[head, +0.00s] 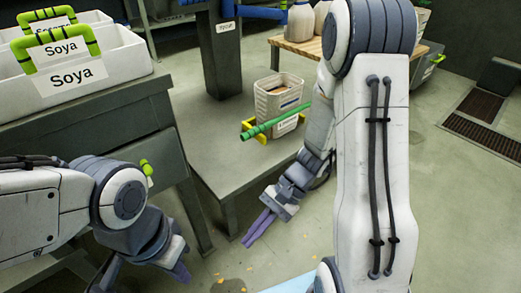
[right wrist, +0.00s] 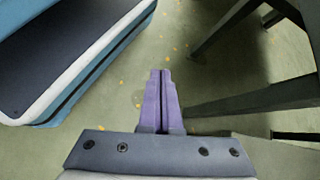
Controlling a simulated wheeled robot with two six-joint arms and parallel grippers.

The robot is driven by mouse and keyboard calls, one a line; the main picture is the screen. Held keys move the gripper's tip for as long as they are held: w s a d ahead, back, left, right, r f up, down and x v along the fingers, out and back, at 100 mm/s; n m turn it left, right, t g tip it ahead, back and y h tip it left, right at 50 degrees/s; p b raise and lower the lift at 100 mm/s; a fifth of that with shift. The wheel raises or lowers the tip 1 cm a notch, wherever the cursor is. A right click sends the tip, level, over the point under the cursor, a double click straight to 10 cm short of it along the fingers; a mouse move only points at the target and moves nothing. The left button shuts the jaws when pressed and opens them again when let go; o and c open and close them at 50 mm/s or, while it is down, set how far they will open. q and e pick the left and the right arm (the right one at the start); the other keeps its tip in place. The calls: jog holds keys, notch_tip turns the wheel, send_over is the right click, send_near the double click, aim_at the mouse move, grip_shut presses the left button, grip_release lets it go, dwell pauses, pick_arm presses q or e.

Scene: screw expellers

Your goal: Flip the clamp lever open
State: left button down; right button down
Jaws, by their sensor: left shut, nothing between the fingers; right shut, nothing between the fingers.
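I cannot make out a clamp lever for certain. A long green bar (head: 276,121) slants beside a whitish bin (head: 283,97) on the low grey platform in the head view. I cannot tell whether it is the lever. My right gripper (head: 254,230) is shut and empty, pointing down past the platform's front edge, apart from the bar. Its purple fingers (right wrist: 161,100) are together in the right wrist view, above the floor. My left gripper (head: 181,272) is low at the left, partly hidden by its own wrist, shut and empty.
White bins labelled Soya (head: 85,70) with green handles stand on a grey bench at the left. A wooden-topped table (head: 300,47) is at the back. Yellow bits lie on the floor.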

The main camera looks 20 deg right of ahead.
jog(key=w+d+m+t+y, duration=0.3)
jog(key=w+m+t+y, duration=0.2)
jog(key=w+m+t, duration=0.7)
jog(key=w+d+f+m+t+h, duration=0.1)
jog(key=w+d+m+t+h, duration=0.2)
jog(key=d, duration=0.3)
jog(key=w+d+f+m+t+h, duration=0.2)
jog(key=w+d+m+t+h, duration=0.1)
jog(key=d+m+t+h, duration=0.2)
jog(key=shift+w+d+m, duration=0.15)
jog(key=shift+d+m, duration=0.35)
jog(key=shift+d, duration=0.75)
jog(key=shift+f, duration=0.1)
jog(key=b+x, duration=0.5)
jog(key=x, duration=0.5)
jog(key=shift+w+a+b, duration=0.15)
jog(key=shift+w+b, duration=0.1)
jog(key=shift+b, duration=0.05)
notch_tip(320, 180, up, 2)
jog(key=shift+r, duration=0.25)
jog(key=shift+w+r+b, duration=0.15)
jog(key=shift+r+b, duration=0.35)
jog(key=shift+r, duration=0.4)
